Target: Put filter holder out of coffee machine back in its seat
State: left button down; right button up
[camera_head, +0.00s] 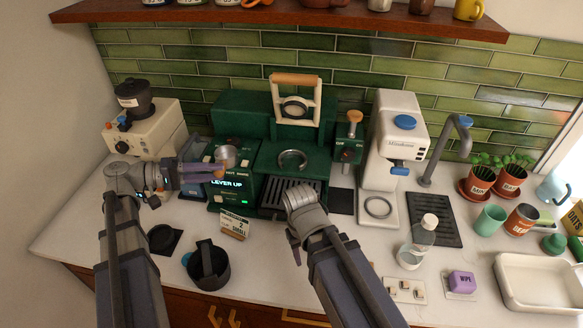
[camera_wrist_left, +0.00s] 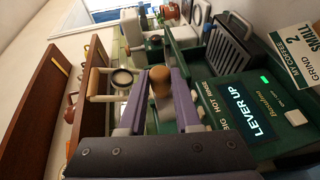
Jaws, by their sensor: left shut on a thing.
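The green coffee machine (camera_head: 235,112) stands at the back centre, its wooden-handled lever (camera_head: 297,79) raised and its display reading "LEVER UP". A round metal ring (camera_head: 292,160), which looks like the seat, shows above the drip tray. The filter holder (camera_head: 228,155) is a grey metal cup in front of the machine's left part, apart from the ring. My left gripper (camera_head: 216,172) is shut on its wooden handle; the handle's end (camera_wrist_left: 160,78) shows between the purple fingers in the left wrist view. My right gripper (camera_head: 295,248) hangs low in front of the drip tray; its fingers are mostly hidden.
A cream grinder (camera_head: 150,130) stands left and a white machine (camera_head: 392,140) right. A dark jug (camera_head: 208,266), a "GRIND 2 SMALL" card (camera_head: 235,225) and a clear bottle (camera_head: 417,245) stand in front. The drip tray (camera_head: 290,194) is empty.

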pick_arm(q)
jog(key=shift+s+d+r, duration=0.1)
jog(key=shift+d+r, duration=0.05)
jog(key=shift+d, duration=0.1)
pick_arm(e)
jog(key=shift+s+d, duration=0.1)
jog(key=shift+d, duration=0.05)
pick_arm(q)
send_over(283, 171)
jog(key=s, duration=0.3)
jog(key=shift+a, duration=0.45)
jog(key=f+b, duration=0.1)
jog(key=f, duration=0.1)
jog(key=d+f+b, duration=0.1)
jog(key=b, duration=0.1)
jog(key=shift+w+f+b, duration=0.1)
jog(key=shift+f+b, duration=0.2)
jog(key=shift+f, duration=0.1)
pick_arm(e)
notch_tip(283, 171, down, 4)
jog(key=shift+r, duration=0.15)
pick_arm(q)
jog(key=shift+r, duration=0.15)
pick_arm(e)
jog(key=shift+r, duration=0.1)
pick_arm(q)
jog(key=c, duration=0.6)
grip_release()
